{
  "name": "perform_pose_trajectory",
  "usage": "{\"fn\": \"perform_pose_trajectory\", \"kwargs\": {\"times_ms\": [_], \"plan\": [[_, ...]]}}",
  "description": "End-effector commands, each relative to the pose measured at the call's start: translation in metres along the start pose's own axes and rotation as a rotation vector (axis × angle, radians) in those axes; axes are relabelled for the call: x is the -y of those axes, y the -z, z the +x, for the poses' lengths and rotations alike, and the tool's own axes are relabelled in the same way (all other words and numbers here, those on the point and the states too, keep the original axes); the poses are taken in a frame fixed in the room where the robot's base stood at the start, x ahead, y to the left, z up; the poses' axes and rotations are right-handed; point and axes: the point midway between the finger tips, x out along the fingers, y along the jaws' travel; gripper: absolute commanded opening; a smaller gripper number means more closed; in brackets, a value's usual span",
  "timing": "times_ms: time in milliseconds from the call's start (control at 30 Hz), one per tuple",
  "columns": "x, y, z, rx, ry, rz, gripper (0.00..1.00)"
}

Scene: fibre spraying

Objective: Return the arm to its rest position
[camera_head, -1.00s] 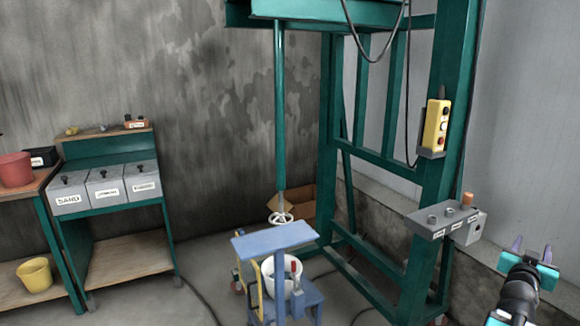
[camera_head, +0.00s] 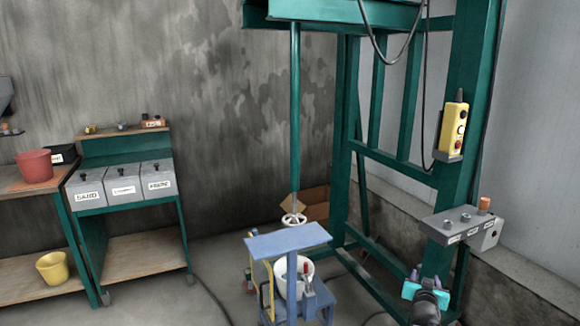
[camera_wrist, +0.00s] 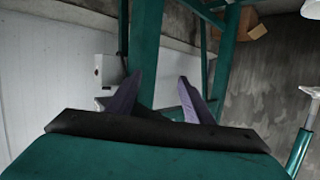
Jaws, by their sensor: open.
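My gripper (camera_head: 428,275) is at the lower right in the head view, in front of the green steel frame (camera_head: 455,180) and below the grey control box (camera_head: 462,226). In the wrist view my gripper (camera_wrist: 160,95) shows two purple fingers spread apart with nothing between them. Part of the green frame (camera_wrist: 145,40) stands beyond the fingers there. My arm shows only as a short dark piece at the bottom edge of the head view.
A blue stand (camera_head: 290,240) with a white bucket (camera_head: 283,270) is left of my gripper. A yellow pendant (camera_head: 453,128) hangs on the frame. A bench with grey bins (camera_head: 122,188) stands at the left.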

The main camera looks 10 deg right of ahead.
Motion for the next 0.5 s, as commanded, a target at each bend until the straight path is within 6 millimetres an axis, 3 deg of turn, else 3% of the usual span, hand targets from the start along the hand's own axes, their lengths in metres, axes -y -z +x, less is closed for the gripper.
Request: {"fn": "perform_pose_trajectory", "kwargs": {"times_ms": [33, 200, 500], "plan": [[0.02, -0.019, -0.001, 0.032, 0.022, -0.005, 0.47], [0.076, -0.084, -0.009, 0.143, 0.08, -0.026, 0.47], [0.156, -0.206, -0.046, 0.367, 0.157, -0.096, 0.47]]}}
